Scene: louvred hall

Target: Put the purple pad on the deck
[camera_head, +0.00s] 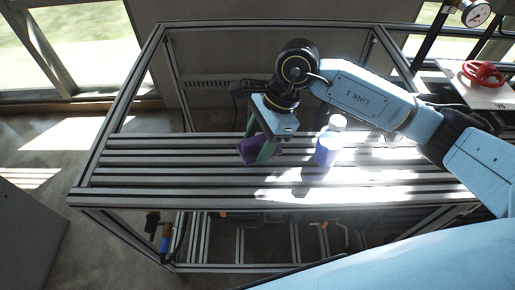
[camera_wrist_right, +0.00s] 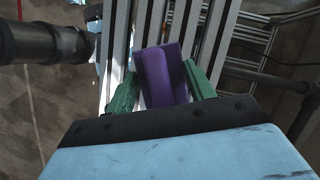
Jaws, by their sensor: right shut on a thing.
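The purple pad (camera_head: 247,151) is between the green fingers of my right gripper (camera_head: 262,147), over the left-middle part of the slatted deck (camera_head: 120,180). In the right wrist view the pad (camera_wrist_right: 162,76) sits between the two fingers of the gripper (camera_wrist_right: 160,88), which is shut on it. The deck's slats (camera_wrist_right: 187,22) run behind the pad in that view. The pad is at or just above the slats; I cannot tell whether it touches them. My left gripper is not in view.
A blue bottle with a white cap (camera_head: 326,146) stands on the deck right of the gripper. A red valve wheel (camera_head: 483,73) and a gauge (camera_head: 475,13) are at the upper right. The deck's left part is clear. Bright sunlight stripes its right part.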

